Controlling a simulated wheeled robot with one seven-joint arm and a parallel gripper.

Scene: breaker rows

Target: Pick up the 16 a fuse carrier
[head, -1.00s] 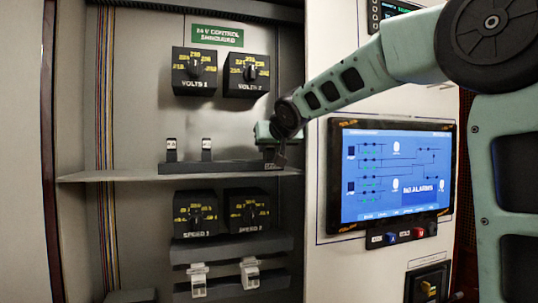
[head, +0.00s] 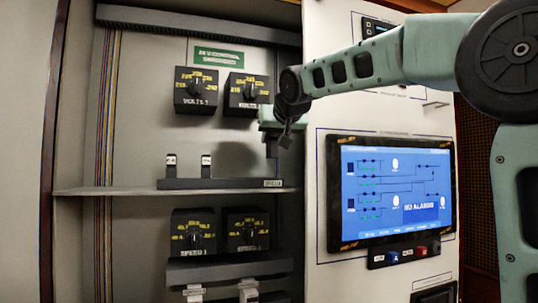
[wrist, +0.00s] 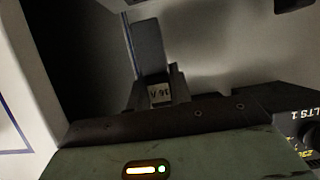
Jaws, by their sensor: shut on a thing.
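The 16 A fuse carrier (wrist: 160,95) shows in the wrist view by its pale label, which reads upside down. My gripper (wrist: 152,78) is shut on it, with a dark upright piece just beyond the label. In the head view my gripper (head: 272,148) points down above the right end of the dark fuse rack (head: 225,183). The carrier is hard to tell from the dark fingers there. It appears held above the rack, but its lower end is unclear.
Two other carriers, left (head: 171,165) and right (head: 206,165), stand upright in the rack on the shelf (head: 120,191). Volts dials (head: 247,92) are close at the upper left of my gripper. The screen panel (head: 392,190) stands to the right.

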